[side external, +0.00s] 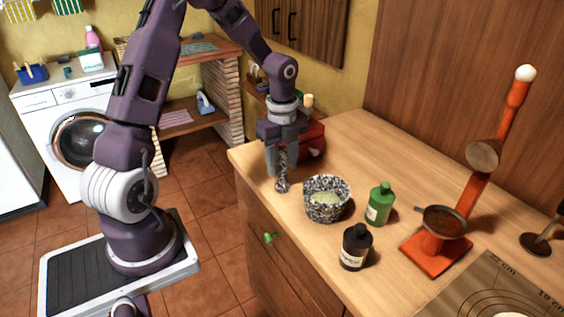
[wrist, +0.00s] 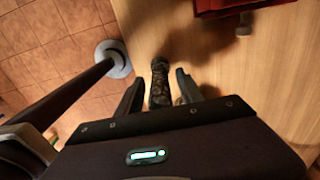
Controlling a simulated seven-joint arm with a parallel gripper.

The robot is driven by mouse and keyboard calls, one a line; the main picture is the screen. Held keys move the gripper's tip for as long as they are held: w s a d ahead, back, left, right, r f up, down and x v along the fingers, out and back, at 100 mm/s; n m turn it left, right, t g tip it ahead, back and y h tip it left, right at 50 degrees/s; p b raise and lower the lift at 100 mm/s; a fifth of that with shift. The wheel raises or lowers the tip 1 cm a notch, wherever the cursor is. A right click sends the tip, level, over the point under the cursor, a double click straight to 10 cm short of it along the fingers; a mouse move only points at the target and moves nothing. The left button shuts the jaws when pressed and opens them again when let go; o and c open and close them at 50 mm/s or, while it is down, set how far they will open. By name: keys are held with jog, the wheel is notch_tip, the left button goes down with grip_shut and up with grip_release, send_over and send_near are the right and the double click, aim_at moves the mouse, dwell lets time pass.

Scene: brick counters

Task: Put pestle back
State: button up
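The pestle (side external: 282,184) is a speckled black-and-white stone rod. It is upright at the counter's left side, with its lower end at or close to the wood; contact is unclear. My gripper (side external: 282,167) points down around its upper part. In the wrist view the pestle (wrist: 160,82) lies between the two fingers (wrist: 158,90), with narrow gaps seeming to show on both sides, so the gripper looks open. The mortar (side external: 326,205), a speckled stone bowl with pale green contents, stands just right of the pestle, apart from it.
A green bottle (side external: 380,204) and a dark bottle (side external: 355,247) stand right of the mortar. A red object (side external: 314,142) sits behind my gripper. An orange stand (side external: 436,250) is farther right. The counter's left edge (side external: 240,165) is close to the pestle.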

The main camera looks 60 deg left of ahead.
jog(key=shift+r, duration=0.1)
notch_tip(320, 180, up, 12)
jog(key=shift+f, duration=0.1)
jog(key=s+d+r+n+t, duration=0.2)
jog(key=s+d+r+n, duration=0.1)
jog(key=s+d+n, duration=0.4)
jog(key=s+d+r+n+t, duration=0.3)
jog(key=s+d+n, duration=0.4)
jog(key=s+n, duration=0.4)
jog(key=shift+s+d+r+t, duration=0.35)
jog(key=shift+s+r, duration=0.1)
jog(key=shift+s, duration=0.5)
